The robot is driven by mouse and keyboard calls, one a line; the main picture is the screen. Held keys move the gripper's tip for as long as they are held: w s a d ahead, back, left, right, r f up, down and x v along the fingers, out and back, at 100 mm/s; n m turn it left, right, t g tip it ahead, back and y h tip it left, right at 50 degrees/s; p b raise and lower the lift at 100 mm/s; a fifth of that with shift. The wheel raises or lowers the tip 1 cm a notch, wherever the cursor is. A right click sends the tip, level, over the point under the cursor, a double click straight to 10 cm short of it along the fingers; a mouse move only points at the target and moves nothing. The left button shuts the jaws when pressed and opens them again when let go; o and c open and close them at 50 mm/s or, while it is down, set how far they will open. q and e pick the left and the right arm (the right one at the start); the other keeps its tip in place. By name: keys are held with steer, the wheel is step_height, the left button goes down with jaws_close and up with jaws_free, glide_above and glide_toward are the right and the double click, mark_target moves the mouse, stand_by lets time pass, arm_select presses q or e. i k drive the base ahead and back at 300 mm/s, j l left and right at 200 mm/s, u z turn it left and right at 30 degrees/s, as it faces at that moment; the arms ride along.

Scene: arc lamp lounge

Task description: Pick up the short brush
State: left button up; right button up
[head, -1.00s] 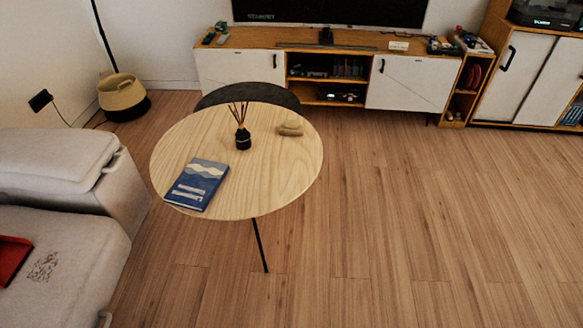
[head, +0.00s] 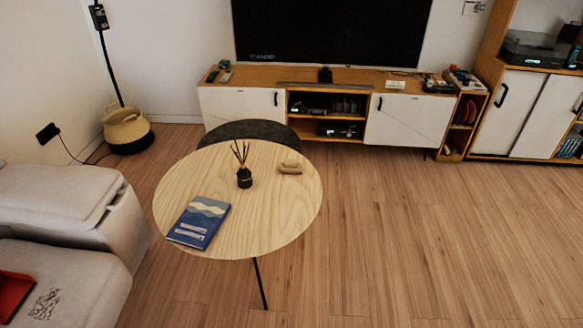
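A small beige object (head: 290,167) lies on the round wooden table (head: 265,225), near its far right edge. It may be the short brush, but it is too small to tell for sure. Neither of my grippers is in view, and nothing touches the object.
The table also holds a dark reed diffuser (head: 244,178) and a blue book (head: 200,222). A grey sofa (head: 60,275) stands at the left. A TV cabinet (head: 405,122) runs along the back wall. The wooden floor (head: 430,240) is clear at the right.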

mark_target(289, 166)
steer(key=i+l+u, duration=0.1)
steer(key=i+l, duration=0.25)
steer(key=i+l+u, duration=0.1)
steer(key=i+l, duration=0.2)
steer(key=l, duration=0.15)
steer(key=i+l+u, duration=0.1)
steer(key=i+l, duration=0.2)
steer(key=i+l+u, duration=0.1)
steer(key=i+l, duration=0.2)
steer(key=l, duration=0.25)
steer(key=i+l+u, duration=0.1)
steer(key=i+l, duration=0.2)
steer(key=l, duration=0.2)
